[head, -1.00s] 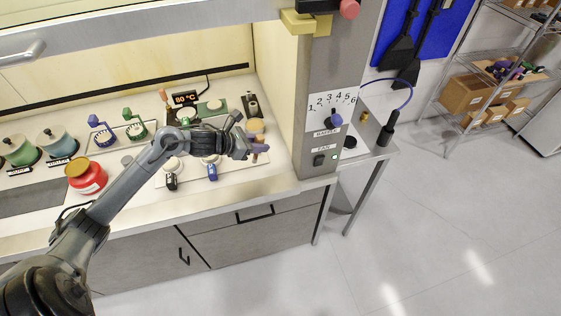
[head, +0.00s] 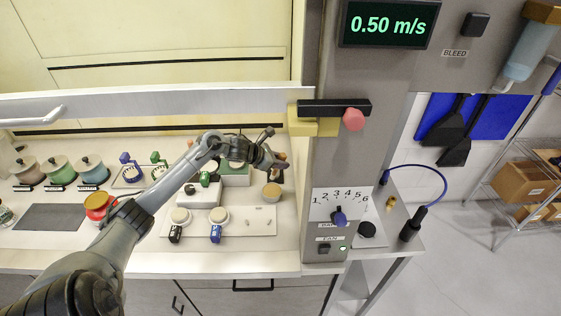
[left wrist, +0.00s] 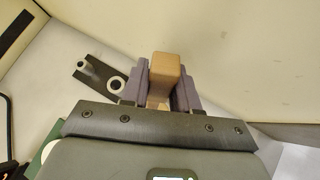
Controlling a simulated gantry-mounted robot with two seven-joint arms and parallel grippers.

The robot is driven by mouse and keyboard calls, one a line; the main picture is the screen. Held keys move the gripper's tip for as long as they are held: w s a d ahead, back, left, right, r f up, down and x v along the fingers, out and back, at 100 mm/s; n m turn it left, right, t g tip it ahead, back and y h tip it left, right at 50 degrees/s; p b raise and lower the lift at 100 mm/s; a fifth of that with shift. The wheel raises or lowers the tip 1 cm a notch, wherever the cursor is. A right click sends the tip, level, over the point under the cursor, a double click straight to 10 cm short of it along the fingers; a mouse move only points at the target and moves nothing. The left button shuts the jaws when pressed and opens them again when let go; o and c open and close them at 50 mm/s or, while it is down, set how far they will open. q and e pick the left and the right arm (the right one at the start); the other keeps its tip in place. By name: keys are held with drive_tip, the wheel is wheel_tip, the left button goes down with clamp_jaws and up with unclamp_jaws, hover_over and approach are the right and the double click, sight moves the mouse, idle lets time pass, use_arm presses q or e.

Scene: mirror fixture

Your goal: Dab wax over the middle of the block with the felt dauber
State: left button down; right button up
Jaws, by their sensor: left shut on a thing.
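My left gripper (head: 277,163) is shut on a tan, wooden-looking, square-ended piece (head: 283,157), which I take to be the dauber's handle. In the left wrist view the piece (left wrist: 166,70) stands between the two grey fingers of the gripper (left wrist: 163,84). Its felt end is hidden. In the head view the gripper is above and behind a round tan pot (head: 271,196). A white block-like unit (head: 200,196) with a green-handled thing (head: 205,179) on it stands left of the gripper. I cannot tell which thing is the block. My right gripper is out of view.
A red jar (head: 97,205) and several lidded pots stand left. The grey cabinet column (head: 318,215) is close on the right. A black holder (left wrist: 98,72) lies beyond my fingers.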

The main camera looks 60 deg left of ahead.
use_arm(q)
wheel_tip(320, 180, down, 2)
drive_tip(key=shift+s+b, duration=0.15)
drive_tip(key=shift+b, duration=0.2)
drive_tip(key=shift+f+b, duration=0.75)
drive_tip(key=shift+f, duration=0.85)
drive_tip(key=shift+f+b, duration=0.6)
drive_tip(key=shift+f, duration=0.05)
idle(0.4)
drive_tip(key=shift+f+b, duration=0.15)
drive_tip(key=shift+b, duration=0.15)
idle(0.5)
idle(0.6)
